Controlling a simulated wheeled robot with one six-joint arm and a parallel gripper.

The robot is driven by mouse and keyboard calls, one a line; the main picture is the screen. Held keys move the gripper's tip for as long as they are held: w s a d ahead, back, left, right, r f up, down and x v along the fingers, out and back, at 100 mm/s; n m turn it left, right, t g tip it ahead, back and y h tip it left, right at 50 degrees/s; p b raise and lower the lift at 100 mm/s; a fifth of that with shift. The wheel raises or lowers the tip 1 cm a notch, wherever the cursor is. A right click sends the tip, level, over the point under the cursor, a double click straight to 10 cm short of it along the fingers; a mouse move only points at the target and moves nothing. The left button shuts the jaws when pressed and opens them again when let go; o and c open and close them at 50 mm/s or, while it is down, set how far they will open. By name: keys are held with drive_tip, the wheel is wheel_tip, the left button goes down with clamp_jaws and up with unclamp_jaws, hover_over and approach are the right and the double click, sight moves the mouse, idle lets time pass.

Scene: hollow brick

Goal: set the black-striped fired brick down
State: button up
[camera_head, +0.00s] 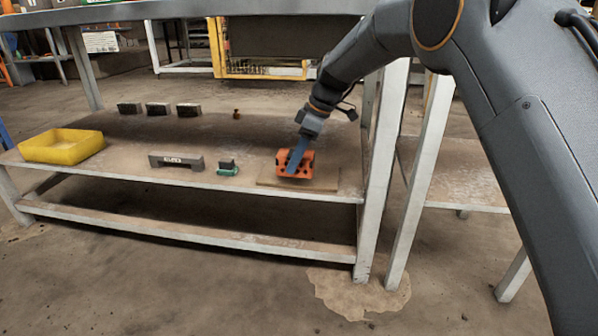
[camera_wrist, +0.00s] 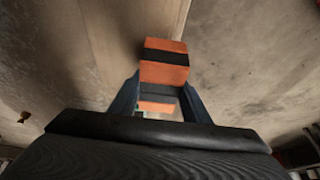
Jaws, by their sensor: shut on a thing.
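The black-striped fired brick (camera_head: 306,157) is orange with dark holes in its face. It is at the right end of the low shelf (camera_head: 225,133), at a thin brown board (camera_head: 325,181). In the wrist view the brick (camera_wrist: 164,70) shows orange with a black band across it. My gripper (camera_head: 296,160) has its blue fingers on either side of the brick and is shut on it; the fingers (camera_wrist: 158,98) also show in the wrist view. I cannot tell whether the brick touches the board. Part of the brick is hidden by a finger.
A yellow tray (camera_head: 62,146) stands at the shelf's left end. A grey bar-like block (camera_head: 177,162) and a small green-and-black item (camera_head: 228,168) lie left of the board. Several dark blocks (camera_head: 158,109) stand behind. A white shelf leg (camera_head: 378,170) rises close on the right.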

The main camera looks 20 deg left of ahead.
drive_tip(key=shift+w+a+b, duration=0.2)
drive_tip(key=shift+w+b, duration=0.1)
drive_tip(key=shift+w, duration=0.5)
drive_tip(key=shift+w+a+b, duration=0.15)
drive_tip(key=shift+w+b, duration=0.15)
drive_tip(key=shift+w, duration=0.45)
drive_tip(key=shift+f+b, duration=1.45)
drive_tip(key=shift+f, duration=0.25)
drive_tip(key=shift+f, duration=0.15)
drive_tip(key=o, duration=1.4)
